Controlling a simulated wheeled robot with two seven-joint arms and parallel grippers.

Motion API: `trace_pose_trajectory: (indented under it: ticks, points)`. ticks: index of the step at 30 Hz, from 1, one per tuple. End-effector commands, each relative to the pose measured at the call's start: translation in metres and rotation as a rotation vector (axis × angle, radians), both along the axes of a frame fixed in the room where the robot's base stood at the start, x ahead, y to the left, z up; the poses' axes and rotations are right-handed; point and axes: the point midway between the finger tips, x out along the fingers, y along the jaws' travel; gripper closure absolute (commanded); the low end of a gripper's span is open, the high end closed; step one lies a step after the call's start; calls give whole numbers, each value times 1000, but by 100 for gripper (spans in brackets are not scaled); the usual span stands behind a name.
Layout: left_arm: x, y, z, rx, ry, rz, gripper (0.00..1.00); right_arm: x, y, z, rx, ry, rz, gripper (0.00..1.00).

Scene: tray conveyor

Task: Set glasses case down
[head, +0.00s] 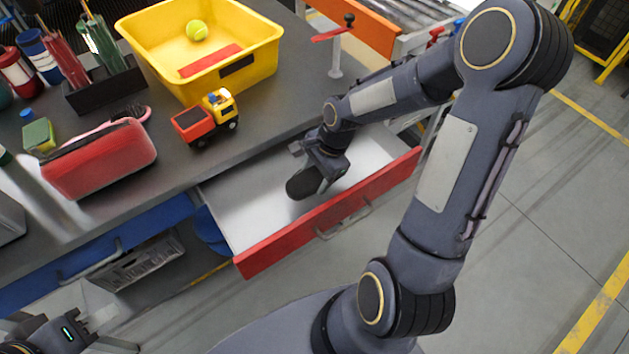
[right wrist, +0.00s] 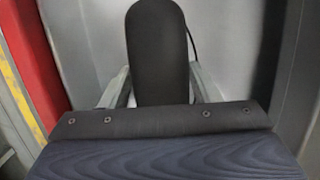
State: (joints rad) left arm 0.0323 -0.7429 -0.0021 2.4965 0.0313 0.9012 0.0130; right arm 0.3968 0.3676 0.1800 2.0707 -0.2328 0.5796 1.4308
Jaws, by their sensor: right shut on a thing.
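The glasses case (head: 303,184) is dark, elongated and rounded at the end. My right gripper (head: 322,176) is shut on it, inside the open red-fronted drawer (head: 255,212). In the right wrist view the case (right wrist: 158,50) stands out between the two fingers (right wrist: 160,88), over the pale drawer floor. I cannot tell whether the case touches the drawer floor. My left gripper (head: 100,335) is at the bottom left corner, away from the case; its fingers are partly seen, and I cannot tell whether they are open.
The drawer floor around the case looks clear.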

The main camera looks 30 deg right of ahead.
Motion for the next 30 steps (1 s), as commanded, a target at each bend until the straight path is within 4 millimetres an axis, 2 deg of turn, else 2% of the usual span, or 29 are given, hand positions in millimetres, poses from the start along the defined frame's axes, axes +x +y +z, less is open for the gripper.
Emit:
trace_pose_trajectory:
  ticks: [6, 17, 18, 22, 30]
  points:
    - [0, 0, -4, 0, 0, 0, 64, -1, 0, -31, 2, 4, 0, 68]
    - [0, 0, -8, 0, 0, 0, 64, 0, 0, -36, 0, 1, 0, 68]
    - [0, 0, -6, 0, 0, 0, 64, 0, 0, -35, 0, 1, -1, 40]
    - [0, 0, -6, 0, 0, 0, 64, 0, 0, -34, 0, 1, -1, 23]
    - [0, 0, -5, 0, 0, 0, 64, 0, 0, -33, 0, 1, -1, 22]
